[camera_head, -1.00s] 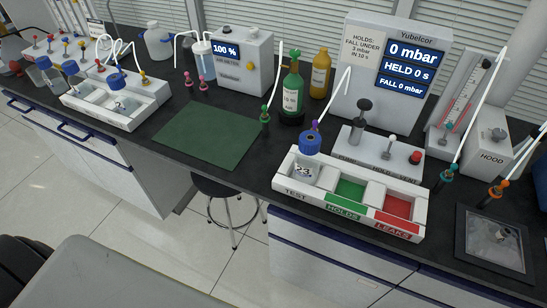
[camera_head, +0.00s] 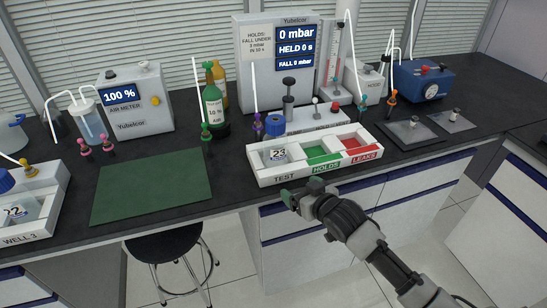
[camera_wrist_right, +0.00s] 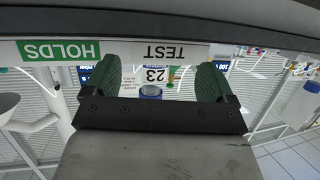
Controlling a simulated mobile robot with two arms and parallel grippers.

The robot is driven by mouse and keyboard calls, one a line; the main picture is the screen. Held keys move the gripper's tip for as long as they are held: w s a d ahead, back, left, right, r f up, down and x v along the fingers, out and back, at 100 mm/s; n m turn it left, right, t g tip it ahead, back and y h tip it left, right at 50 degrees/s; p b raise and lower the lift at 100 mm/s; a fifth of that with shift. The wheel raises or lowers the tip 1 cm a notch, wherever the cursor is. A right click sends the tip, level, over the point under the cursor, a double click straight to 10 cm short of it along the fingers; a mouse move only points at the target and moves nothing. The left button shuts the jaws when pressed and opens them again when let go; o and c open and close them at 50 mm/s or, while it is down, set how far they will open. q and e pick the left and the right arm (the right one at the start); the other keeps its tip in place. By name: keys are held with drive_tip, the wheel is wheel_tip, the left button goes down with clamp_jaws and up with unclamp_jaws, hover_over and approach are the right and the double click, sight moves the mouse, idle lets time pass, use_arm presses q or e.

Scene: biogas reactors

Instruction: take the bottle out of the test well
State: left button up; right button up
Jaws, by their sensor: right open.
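The bottle (camera_head: 275,126) has a blue cap and a label reading 23. It stands in the TEST well of the white tray (camera_head: 262,178), the leftmost well. My right gripper (camera_head: 290,197) is in front of and below the tray's TEST end, apart from the bottle. In the right wrist view, its two green fingers (camera_wrist_right: 150,84) are spread, with nothing held between them. The bottle (camera_wrist_right: 153,76) appears upside down beyond the gap between them, beside the TEST label. My left gripper is not in view.
The green HOLDS well (camera_head: 320,152) and red LEAKS well (camera_head: 360,144) are empty. Behind the tray stand a plunger device (camera_head: 288,105) and a display unit (camera_head: 262,75). A bottle labelled 22 (camera_head: 18,210) sits at far left. The green mat (camera_head: 150,187) is clear.

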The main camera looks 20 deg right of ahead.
sight(282, 127)
drive_tip(key=w+r+t+y, duration=0.1)
drive_tip(key=w+r, duration=0.2)
drive_tip(key=r, duration=0.1)
drive_tip(key=w+r+t+y, duration=0.1)
drive_tip(key=w+r, duration=0.2)
drive_tip(key=r, duration=0.1)
drive_tip(key=w+a+r+n+t, duration=0.1)
drive_tip(key=w+r, duration=0.2)
drive_tip(key=r, duration=0.1)
drive_tip(key=shift+w+a+y, duration=0.1)
drive_tip(key=shift+y, duration=0.3)
drive_tip(key=shift+w+a+r, duration=0.15)
drive_tip(key=shift+w, duration=0.4)
drive_tip(key=p+x, duration=0.1)
drive_tip(key=x, duration=0.2)
drive_tip(key=shift+w, duration=0.25)
drive_tip(key=shift+w+a, duration=0.2)
drive_tip(key=shift+w, duration=0.2)
drive_tip(key=c, duration=1.4)
